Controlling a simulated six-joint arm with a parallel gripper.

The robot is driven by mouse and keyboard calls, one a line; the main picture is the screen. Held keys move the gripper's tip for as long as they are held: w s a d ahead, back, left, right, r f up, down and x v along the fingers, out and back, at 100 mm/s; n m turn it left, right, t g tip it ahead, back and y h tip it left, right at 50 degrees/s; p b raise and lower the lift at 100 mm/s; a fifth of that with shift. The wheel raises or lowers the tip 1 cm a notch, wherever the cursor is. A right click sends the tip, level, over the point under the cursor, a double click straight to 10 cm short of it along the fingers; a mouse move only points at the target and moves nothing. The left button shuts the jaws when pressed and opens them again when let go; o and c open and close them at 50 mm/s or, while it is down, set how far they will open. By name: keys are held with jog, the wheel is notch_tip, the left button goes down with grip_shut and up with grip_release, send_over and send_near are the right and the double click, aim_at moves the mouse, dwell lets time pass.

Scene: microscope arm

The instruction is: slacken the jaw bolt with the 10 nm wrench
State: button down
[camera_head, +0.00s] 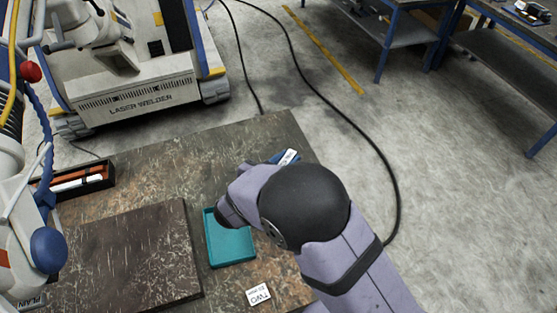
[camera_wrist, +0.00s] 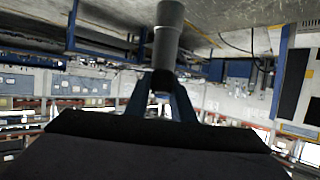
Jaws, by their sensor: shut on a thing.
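In the wrist view my gripper (camera_wrist: 162,88) has its two blue fingers shut on a grey cylindrical tool (camera_wrist: 167,40) with a dark lower part. The tool stands out from between the fingers toward the top of the picture. No marking on it is legible, so I cannot tell whether it is the 10 nm wrench. In the head view my arm hides the fingers and most of what they hold. A small blue-and-white piece (camera_head: 288,157) shows just behind my arm; I cannot tell what it belongs to. I cannot make out the jaw bolt in either view.
A teal tray (camera_head: 214,250) lies beside my arm on the worn table (camera_head: 200,150). A dark raised board (camera_head: 130,250) is left of it. A black box (camera_head: 108,172) holds several slim tools. A white label (camera_head: 258,294) lies in front.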

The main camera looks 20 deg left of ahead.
jog(key=shift+r+p, duration=0.1)
jog(key=shift+p, duration=0.2)
jog(key=shift+f+b, duration=1.7)
jog(key=shift+f, duration=0.95)
jog(key=shift+f+b, duration=0.6)
jog(key=shift+f, duration=1)
dwell(0.4)
dwell(0.4)
jog(key=shift+n+y+b, duration=0.35)
jog(key=shift+n+y, duration=0.75)
jog(key=shift+y, duration=0.1)
jog(key=shift+n+y+b, duration=0.45)
jog(key=shift+n+y, duration=0.35)
jog(key=shift+y, duration=0.2)
